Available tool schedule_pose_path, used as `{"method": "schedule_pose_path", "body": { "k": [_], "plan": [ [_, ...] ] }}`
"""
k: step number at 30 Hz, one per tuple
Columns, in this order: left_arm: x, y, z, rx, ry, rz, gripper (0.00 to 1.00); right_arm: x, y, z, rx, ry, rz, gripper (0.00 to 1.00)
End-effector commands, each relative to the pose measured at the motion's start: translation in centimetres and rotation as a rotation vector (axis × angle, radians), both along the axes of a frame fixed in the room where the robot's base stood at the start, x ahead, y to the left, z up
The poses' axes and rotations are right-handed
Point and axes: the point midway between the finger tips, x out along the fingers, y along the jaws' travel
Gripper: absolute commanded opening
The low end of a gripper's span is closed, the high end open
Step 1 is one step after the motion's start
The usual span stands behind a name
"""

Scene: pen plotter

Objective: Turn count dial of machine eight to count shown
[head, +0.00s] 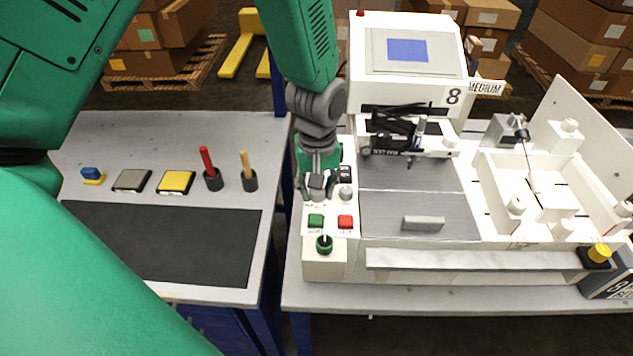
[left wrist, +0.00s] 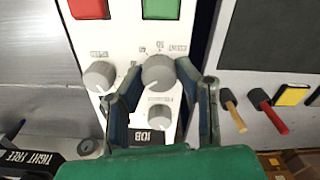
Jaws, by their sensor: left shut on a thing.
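Machine eight (head: 452,97) is white, marked "8", with a blue screen (head: 408,50) on top. Its control panel (head: 312,245) is on its left side. In the left wrist view the count dial (left wrist: 158,71) is a round grey knob with scale marks around it, partly covered by my fingers. My left gripper (left wrist: 157,84) is shut on the count dial, one finger on each side. In the head view the left gripper (head: 318,190) reaches down onto the panel from above and hides the dial. My right gripper is not in view.
Two other grey knobs, one at the left (left wrist: 99,76) and one below (left wrist: 160,117), sit close to the gripped dial. Green (head: 316,221) and red (head: 345,222) buttons are nearby. A "MEDIUM" sign (head: 486,87) stands beside the machine. A side table (head: 90,135) holds several small items.

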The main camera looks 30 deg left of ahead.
Motion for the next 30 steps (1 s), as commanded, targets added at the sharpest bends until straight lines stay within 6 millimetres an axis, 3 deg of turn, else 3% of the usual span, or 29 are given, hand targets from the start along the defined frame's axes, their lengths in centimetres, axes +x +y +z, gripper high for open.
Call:
{"method": "schedule_pose_path", "body": {
  "k": [20,21,22,30],
  "plan": [
    [0.01,-0.09,0.03,-0.002,-0.001,-0.07,0.0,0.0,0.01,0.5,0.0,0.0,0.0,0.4],
    [0.01,-0.08,0.03,-0.002,-0.001,-0.07,0.39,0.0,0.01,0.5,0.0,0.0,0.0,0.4],
    [0.01,-0.07,0.03,-0.002,-0.001,-0.07,0.48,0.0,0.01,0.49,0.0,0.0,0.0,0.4],
    [0.06,0.18,-0.07,-0.003,0.0,-0.069,0.48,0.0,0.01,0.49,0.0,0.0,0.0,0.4]
  ]
}}
